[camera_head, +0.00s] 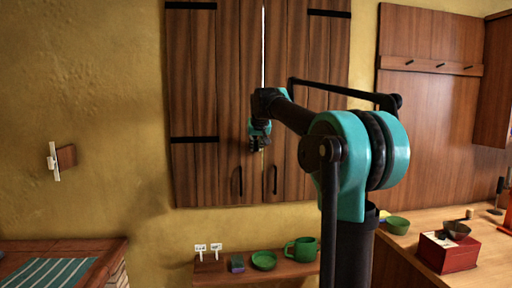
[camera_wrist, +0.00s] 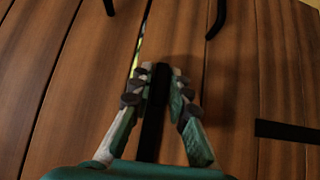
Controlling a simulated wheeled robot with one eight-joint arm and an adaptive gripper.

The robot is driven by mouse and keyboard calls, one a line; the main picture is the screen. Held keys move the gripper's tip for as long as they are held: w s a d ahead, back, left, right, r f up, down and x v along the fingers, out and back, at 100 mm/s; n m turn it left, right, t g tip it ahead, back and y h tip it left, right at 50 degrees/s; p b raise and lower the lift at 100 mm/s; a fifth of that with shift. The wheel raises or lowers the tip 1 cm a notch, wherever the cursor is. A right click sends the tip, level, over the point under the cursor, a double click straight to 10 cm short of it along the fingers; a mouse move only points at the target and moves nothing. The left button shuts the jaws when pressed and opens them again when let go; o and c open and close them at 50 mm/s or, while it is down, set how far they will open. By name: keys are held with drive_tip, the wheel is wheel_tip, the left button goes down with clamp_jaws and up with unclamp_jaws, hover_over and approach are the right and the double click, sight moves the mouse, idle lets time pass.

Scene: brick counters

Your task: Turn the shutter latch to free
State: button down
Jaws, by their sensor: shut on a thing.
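The brown wooden shutters (camera_head: 205,100) fill the middle of the wall, with a bright narrow gap between the two leaves. My gripper (camera_head: 260,142) is in front of this gap, above the two black pull handles. In the wrist view my gripper (camera_wrist: 160,92) is shut on a dark bar, the shutter latch (camera_wrist: 153,125), which lies between the fingers. The latch runs lengthwise in the picture, roughly along the shutter boards. In the head view the gripper hides the latch. Its pivot cannot be made out.
Black pull handles (camera_head: 240,181) and hinge straps (camera_head: 194,140) are on the shutters. A counter (camera_head: 490,265) at right holds a red box (camera_head: 448,252). A brick counter stands at left.

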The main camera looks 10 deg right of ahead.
drive_tip(key=c, duration=1.5)
unclamp_jaws()
drive_tip(key=shift+c, duration=0.2)
drive_tip(key=v, duration=1.2)
drive_tip(key=s+d+f+g, duration=0.1)
drive_tip(key=s+f, duration=0.3)
drive_tip(key=f, duration=0.6)
drive_tip(key=s+d+f+g, duration=0.1)
drive_tip(key=s+f, duration=0.2)
drive_tip(key=f, duration=0.6)
drive_tip(key=s+d+f, duration=0.1)
drive_tip(key=s+f, duration=0.3)
drive_tip(key=f, duration=0.6)
drive_tip(key=s+d+f+g, duration=0.1)
drive_tip(key=s+f+g, duration=0.1)
drive_tip(key=s+f, duration=2.1)
drive_tip(key=shift+s+f+g, duration=0.15)
drive_tip(key=shift+f+g, duration=0.15)
drive_tip(key=shift+g, duration=0.1)
